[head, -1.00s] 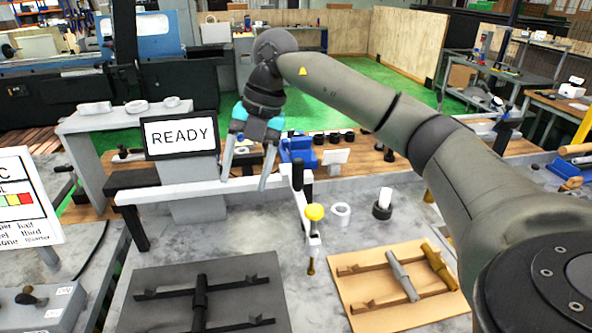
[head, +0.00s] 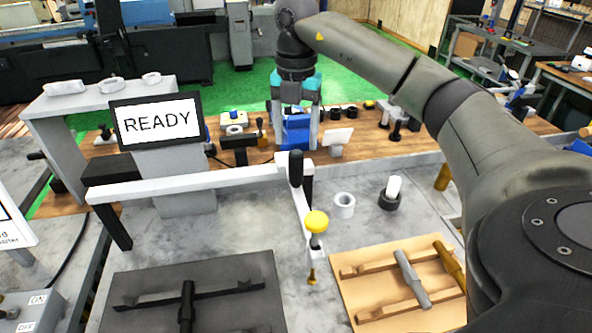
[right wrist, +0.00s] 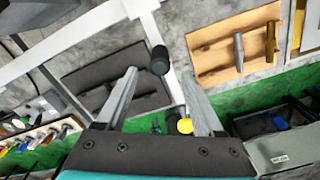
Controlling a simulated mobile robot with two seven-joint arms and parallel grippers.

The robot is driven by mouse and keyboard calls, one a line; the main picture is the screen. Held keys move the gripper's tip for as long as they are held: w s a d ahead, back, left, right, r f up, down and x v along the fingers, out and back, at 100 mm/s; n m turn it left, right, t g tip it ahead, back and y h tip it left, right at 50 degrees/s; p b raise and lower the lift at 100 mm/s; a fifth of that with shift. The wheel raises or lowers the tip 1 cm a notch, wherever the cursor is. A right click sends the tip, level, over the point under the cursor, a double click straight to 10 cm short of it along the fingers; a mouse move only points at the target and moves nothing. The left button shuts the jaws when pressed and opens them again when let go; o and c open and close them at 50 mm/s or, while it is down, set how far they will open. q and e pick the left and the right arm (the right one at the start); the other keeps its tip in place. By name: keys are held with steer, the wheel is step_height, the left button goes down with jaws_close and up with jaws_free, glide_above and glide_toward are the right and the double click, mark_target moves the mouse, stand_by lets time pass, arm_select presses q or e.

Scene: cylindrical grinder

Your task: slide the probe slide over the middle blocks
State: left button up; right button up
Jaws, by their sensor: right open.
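The probe slide (head: 302,205) is a white bar on a long white rail, with an upright black handle (head: 296,168) and a yellow knob (head: 317,221) above a brass tip. It stands at the right part of the rail. My right gripper (head: 296,143) is open and empty, pointing down above or behind the black handle. In the right wrist view the handle (right wrist: 160,60) shows between the two spread fingertips (right wrist: 160,82), not gripped. The middle blocks, apparently the black rests (head: 240,287) on the dark mat, lie left of the slide, with a dark shaft across them. My left gripper is out of view.
A READY screen (head: 157,122) stands behind the rail (head: 190,183) at left. A wooden board (head: 385,315) with grey and brass shafts lies at right. A white ring (head: 344,205) and a dark holder (head: 388,200) stand right of the slide. Bare grey bench lies between rail and mat.

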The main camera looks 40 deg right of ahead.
mark_target(296, 169)
step_height(296, 169, down, 8)
steer(key=shift+r+p, duration=0.1)
steer(key=shift+p, duration=0.3)
steer(key=shift+f, duration=0.6)
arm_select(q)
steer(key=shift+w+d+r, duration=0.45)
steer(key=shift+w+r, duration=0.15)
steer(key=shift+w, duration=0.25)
arm_select(e)
steer(key=c, duration=0.4)
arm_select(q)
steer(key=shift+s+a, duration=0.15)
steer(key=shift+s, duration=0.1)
arm_select(e)
jaws_close()
